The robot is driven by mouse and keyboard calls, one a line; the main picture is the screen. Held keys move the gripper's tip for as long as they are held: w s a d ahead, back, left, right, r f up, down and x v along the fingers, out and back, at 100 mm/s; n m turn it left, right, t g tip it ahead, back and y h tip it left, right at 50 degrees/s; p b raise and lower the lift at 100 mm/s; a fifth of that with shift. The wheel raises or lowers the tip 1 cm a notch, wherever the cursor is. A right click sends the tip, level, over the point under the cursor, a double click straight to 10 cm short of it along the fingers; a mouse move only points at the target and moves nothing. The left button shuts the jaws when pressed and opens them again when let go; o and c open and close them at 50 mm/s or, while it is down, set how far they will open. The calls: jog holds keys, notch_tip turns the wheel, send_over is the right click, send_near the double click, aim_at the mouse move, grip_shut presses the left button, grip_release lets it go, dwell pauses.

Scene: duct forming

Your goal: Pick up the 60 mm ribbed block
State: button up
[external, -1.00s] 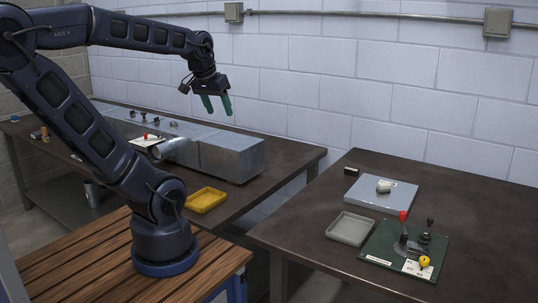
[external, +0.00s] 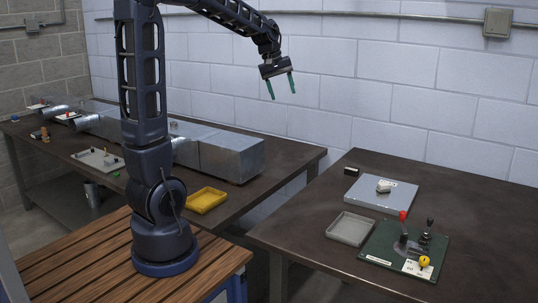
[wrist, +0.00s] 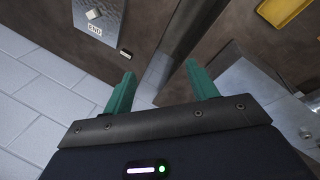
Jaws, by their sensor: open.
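My gripper (external: 281,94) is high in front of the white wall, above the gap between the two benches. Its green fingers are apart with nothing between them; they also show in the wrist view (wrist: 160,72). The block also shows in the wrist view (wrist: 93,14), beside a label. A small dark block (external: 351,171) lies behind the plate, also in the wrist view (wrist: 125,54). Ribs are too small to make out on either block.
On the right bench (external: 470,200) stand a grey tray (external: 350,230) and a green board (external: 380,250) with a red-knobbed lever. The left bench holds metal ducts (external: 232,158), a yellow tray (external: 206,200) and a pale tray (external: 97,159) of small parts. A gap separates the benches.

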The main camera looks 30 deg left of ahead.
jog(key=w+d+f+n, duration=0.3)
jog(key=w+f, duration=0.1)
jog(key=w, duration=0.6)
jog(key=n+g+h, duration=0.2)
jog(key=n, duration=0.5)
send_over(352, 168)
jog(key=a, duration=0.5)
notch_tip(352, 168, down, 24)
jog(key=shift+s+d+x, duration=0.15)
jog(key=shift+x, duration=2.45)
jog(key=shift+s+d+x, duration=0.15)
jog(key=shift+x, duration=2.5)
jog(key=shift+r, duration=0.15)
grip_shut()
